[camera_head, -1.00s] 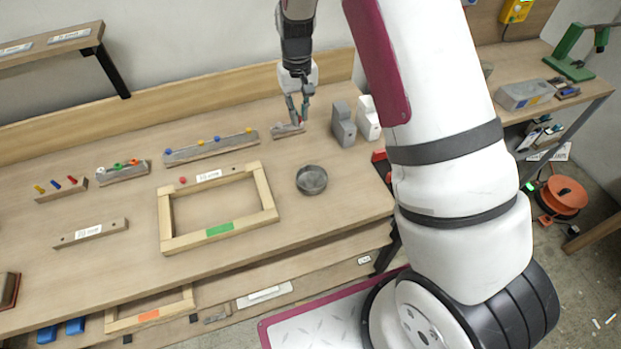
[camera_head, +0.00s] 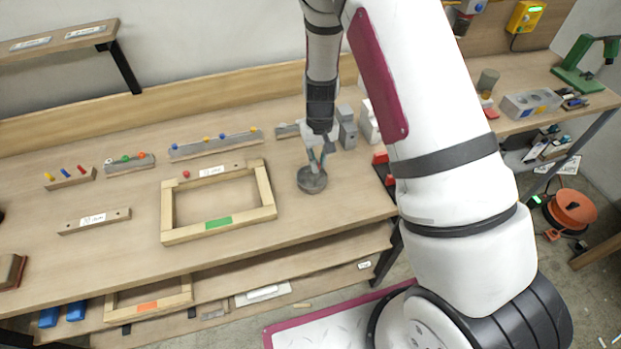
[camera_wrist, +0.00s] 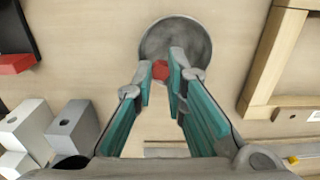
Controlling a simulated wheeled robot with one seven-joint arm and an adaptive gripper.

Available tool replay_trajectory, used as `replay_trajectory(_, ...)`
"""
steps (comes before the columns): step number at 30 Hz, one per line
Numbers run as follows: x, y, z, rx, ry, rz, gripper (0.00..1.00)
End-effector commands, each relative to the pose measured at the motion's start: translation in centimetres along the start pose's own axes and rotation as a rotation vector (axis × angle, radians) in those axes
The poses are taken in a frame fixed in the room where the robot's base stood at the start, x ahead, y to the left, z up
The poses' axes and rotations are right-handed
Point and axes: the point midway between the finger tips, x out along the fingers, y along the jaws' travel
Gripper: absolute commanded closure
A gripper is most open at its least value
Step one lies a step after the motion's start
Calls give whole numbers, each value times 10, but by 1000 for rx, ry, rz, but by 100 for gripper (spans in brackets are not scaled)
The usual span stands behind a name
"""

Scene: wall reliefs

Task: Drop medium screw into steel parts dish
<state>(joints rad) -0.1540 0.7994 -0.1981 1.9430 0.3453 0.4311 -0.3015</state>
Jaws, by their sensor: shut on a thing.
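The steel parts dish (camera_head: 312,183) is a round grey dish on the bench, right of the wooden frame. In the wrist view the dish (camera_wrist: 176,28) lies just beyond my fingertips. My gripper (camera_head: 315,165) is over the dish, pointing down. In the wrist view my gripper (camera_wrist: 160,72) is shut on a small screw with a red head (camera_wrist: 160,70). The red head shows between the fingertips, against the dish's near part. The screw's shank is hidden, and I cannot tell its exact height above the dish.
A wooden frame (camera_head: 169,212) with a green label lies left of the dish. Grey blocks (camera_head: 347,128) stand behind it to the right. Racks with coloured pegs (camera_head: 215,146) line the back. A red object (camera_wrist: 16,64) is near the bench's edge. Bare bench lies in front of the dish.

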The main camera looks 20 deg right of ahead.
Motion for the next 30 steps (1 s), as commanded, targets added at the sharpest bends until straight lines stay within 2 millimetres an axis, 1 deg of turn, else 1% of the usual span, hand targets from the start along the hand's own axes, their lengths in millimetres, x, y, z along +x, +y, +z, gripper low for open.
replay_trajectory(1,7,0,-1,1,-2,0,100)
replay_trajectory(3,14,0,-1,2,-2,0,100)
replay_trajectory(7,23,0,-1,0,-1,0,100)
replay_trajectory(12,28,0,0,1,0,0,100)
replay_trajectory(19,28,0,0,1,0,0,100)
replay_trajectory(20,28,0,0,1,0,0,83)
replay_trajectory(21,28,0,0,1,0,0,74)
replay_trajectory(22,28,0,0,1,0,0,67)
replay_trajectory(23,28,0,0,1,0,0,64)
replay_trajectory(30,28,0,0,1,0,0,64)
